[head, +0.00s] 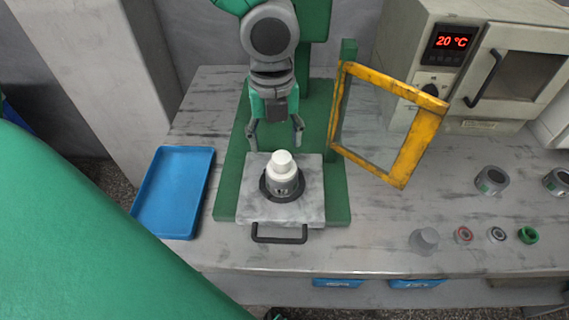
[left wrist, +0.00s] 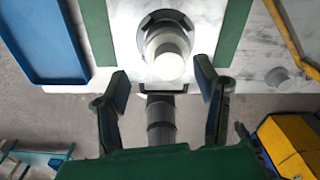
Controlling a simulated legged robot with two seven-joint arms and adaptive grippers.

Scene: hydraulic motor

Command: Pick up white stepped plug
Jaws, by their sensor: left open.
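The white stepped plug (head: 283,165) stands upright on a dark grey round part on a pale square plate (head: 305,205). In the left wrist view the plug (left wrist: 167,55) shows from above, ahead of and roughly between the two fingers. My left gripper (head: 275,138) is open and empty, pointing down above and apart from the plug. Its spread fingers also frame the lower middle of the left wrist view (left wrist: 165,90). My right gripper is in neither view.
A yellow-framed clear guard (head: 415,145) stands right of the plate. A blue tray (head: 147,195) lies to the left. A dark handle (head: 280,239) sticks out at the plate's front. Several small round parts and an oven (head: 455,60) are at the right.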

